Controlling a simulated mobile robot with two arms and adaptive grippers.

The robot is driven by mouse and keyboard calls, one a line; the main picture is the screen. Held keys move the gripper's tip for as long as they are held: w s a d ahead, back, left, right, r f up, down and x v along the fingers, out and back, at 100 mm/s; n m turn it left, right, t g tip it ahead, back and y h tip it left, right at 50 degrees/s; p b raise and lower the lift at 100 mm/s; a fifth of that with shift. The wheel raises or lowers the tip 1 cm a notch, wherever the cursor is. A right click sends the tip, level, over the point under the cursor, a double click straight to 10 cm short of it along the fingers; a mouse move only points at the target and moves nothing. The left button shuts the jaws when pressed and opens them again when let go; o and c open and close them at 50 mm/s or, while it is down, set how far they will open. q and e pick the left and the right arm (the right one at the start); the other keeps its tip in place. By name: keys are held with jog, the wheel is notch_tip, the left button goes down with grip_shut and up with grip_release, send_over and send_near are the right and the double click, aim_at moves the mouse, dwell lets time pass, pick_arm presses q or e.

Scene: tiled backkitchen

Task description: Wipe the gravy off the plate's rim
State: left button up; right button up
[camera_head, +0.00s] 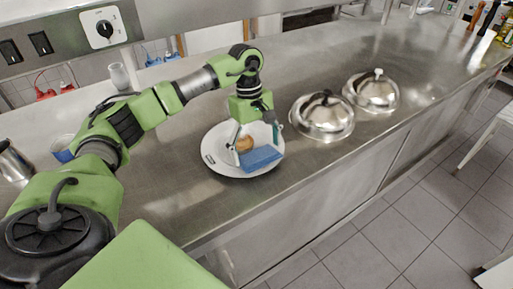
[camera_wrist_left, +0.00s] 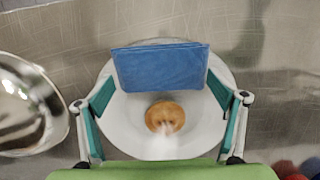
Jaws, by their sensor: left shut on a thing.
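The white plate (camera_head: 217,140) lies on the steel counter, with a round brown piece of food (camera_head: 244,143) near its middle. The food also shows in the wrist view (camera_wrist_left: 165,116), with a blurred white patch in front of it. A blue cloth (camera_head: 262,159) is over the plate's near right side. My left gripper (camera_head: 259,150) is above the plate, shut on the cloth, with a finger at each end in the wrist view (camera_wrist_left: 161,80). Whether the cloth touches the rim I cannot tell. A small dark mark (camera_head: 210,159) shows on the plate's left rim. My right gripper is not in view.
Two shiny domed lids (camera_head: 322,118) (camera_head: 371,92) stand right of the plate. A clear glass (camera_head: 119,77) stands at the back left, and a metal jug (camera_head: 14,163) at the far left. Counter left of the plate is mostly clear; its front edge is close.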

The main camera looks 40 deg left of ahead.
aim_at(264, 158)
pick_arm(q)
jog(key=shift+d+f, duration=0.1)
jog(key=shift+f, duration=0.3)
jog(key=shift+s+d, duration=0.1)
jog(key=shift+s+d+r, duration=0.25)
jog(key=shift+s+d, duration=0.05)
jog(key=shift+d, duration=0.45)
jog(key=shift+s+d+r, duration=0.2)
jog(key=shift+s+d, duration=0.05)
jog(key=shift+d, duration=0.45)
jog(key=shift+d+f, duration=0.1)
jog(key=shift+f, duration=0.05)
jog(key=shift+b, duration=0.3)
jog(key=shift+w+a+f+b, duration=0.15)
jog(key=shift+a+b, duration=0.1)
jog(key=shift+a, duration=0.15)
jog(key=shift+w+a+f+b, duration=0.15)
jog(key=shift+a+b, duration=0.1)
jog(key=shift+a, duration=0.15)
jog(key=shift+w+a, duration=0.25)
jog(key=shift+a, duration=0.6)
